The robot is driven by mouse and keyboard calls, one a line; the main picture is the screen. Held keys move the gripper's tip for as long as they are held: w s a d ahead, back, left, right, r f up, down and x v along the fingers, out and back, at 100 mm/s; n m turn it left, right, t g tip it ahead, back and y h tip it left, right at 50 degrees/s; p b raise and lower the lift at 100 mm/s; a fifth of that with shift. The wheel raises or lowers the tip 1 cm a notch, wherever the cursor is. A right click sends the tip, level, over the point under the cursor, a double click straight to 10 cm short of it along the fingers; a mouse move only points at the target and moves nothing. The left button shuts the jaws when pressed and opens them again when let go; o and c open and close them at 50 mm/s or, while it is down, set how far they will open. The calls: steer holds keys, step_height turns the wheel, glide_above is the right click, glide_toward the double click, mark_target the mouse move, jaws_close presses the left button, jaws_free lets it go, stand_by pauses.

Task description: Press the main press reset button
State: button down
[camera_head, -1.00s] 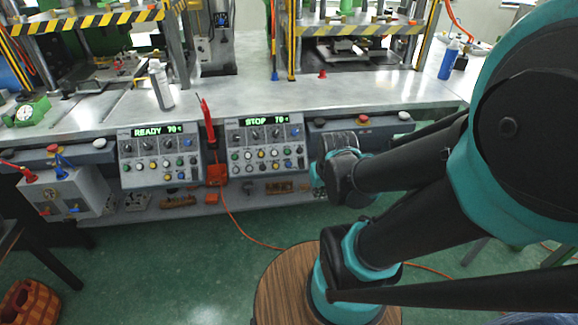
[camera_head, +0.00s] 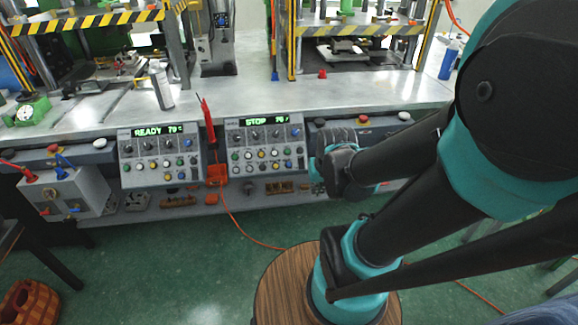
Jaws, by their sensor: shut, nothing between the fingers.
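Two sloped grey control panels stand at the front of the long metal bench. The left panel (camera_head: 160,155) has a green display reading READY and a number. The right panel (camera_head: 265,143) has a green display reading STOP and a number. Each carries black knobs, a blue knob and rows of small coloured buttons. Their labels are too small to read, so I cannot tell which button is the main press reset. My arm comes in from the right, and its wrist covers the area just right of the STOP panel. My gripper fingers are hidden behind the wrist.
Red buttons sit on dark boxes at the bench front, one at left (camera_head: 53,148) and one at right (camera_head: 363,119). A red pen-like tool (camera_head: 207,118) stands between the panels. A white bottle (camera_head: 161,85) and a blue bottle (camera_head: 450,58) stand on the bench. An orange cable crosses the green floor.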

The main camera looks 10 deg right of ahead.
mark_target(290, 163)
steer(key=w+a+f+m+g+y, duration=0.1)
steer(key=w+f+m, duration=0.2)
steer(key=w, duration=0.7)
steer(key=w+a+f+m+g+y, duration=0.1)
steer(key=w+a+f+m+y, duration=0.1)
steer(key=w+m, duration=0.6)
steer(key=shift+w+a+f+m+g, duration=0.3)
steer(key=shift+w+f, duration=0.25)
steer(key=shift+w, duration=0.85)
steer(key=shift+w+f, duration=1.4)
steer(key=shift+w, duration=0.3)
steer(key=shift+w+f, duration=1.4)
steer(key=shift+w, duration=0.3)
steer(key=shift+w+f, duration=0.25)
steer(key=shift+w, duration=0.05)
